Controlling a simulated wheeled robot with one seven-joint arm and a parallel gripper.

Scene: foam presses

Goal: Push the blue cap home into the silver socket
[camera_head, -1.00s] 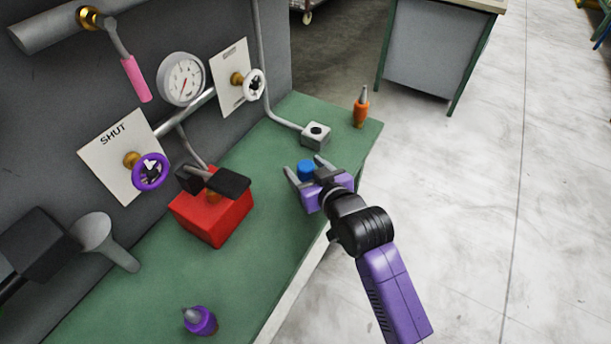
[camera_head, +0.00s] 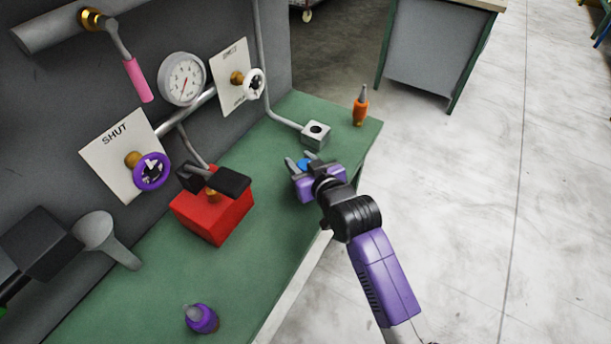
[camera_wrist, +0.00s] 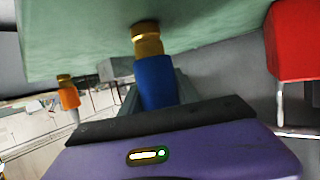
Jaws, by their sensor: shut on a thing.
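The blue cap (camera_head: 304,165) is between the fingers of my gripper (camera_head: 303,161), over the green bench. In the wrist view the blue cap (camera_wrist: 156,82) has a brass-coloured end (camera_wrist: 147,40) pointing at the bench top. I cannot tell whether that end touches the bench. My gripper (camera_wrist: 155,95) is shut on the cap; its body hides part of it. The silver socket (camera_head: 316,134) is a small grey block with a dark round hole on top. It stands beyond the gripper, apart from the cap. It also shows in the wrist view (camera_wrist: 116,69), partly hidden.
A red press block (camera_head: 211,215) with a black lever stands left of my gripper. A grey pipe (camera_head: 268,101) runs down to the socket.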

